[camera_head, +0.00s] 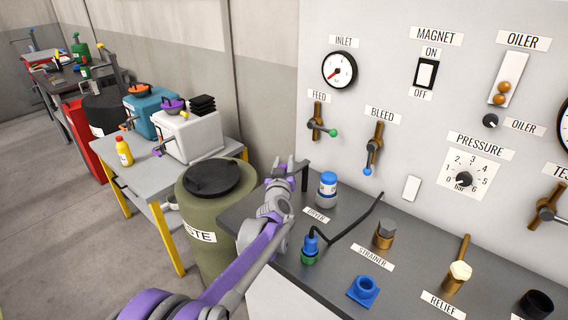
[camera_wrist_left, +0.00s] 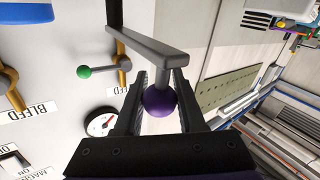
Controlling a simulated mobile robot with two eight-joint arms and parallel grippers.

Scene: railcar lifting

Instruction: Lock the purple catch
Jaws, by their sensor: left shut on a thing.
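The purple catch shows in the left wrist view as a purple ball (camera_wrist_left: 159,101) on a short stem under a flat grey bar (camera_wrist_left: 150,43). The bar reaches sideways from a dark post. My left gripper (camera_wrist_left: 160,82) is shut on the catch, with one dark finger on each side of the ball. In the head view my left gripper (camera_head: 290,166) is at the back left corner of the grey bench, by the panel's left edge. Its fingers hide the purple ball there. My right gripper is in neither view.
The panel carries the feed valve (camera_head: 315,122), bleed valve (camera_head: 374,150) and inlet gauge (camera_head: 339,70). An olive waste drum (camera_head: 205,235) stands left.

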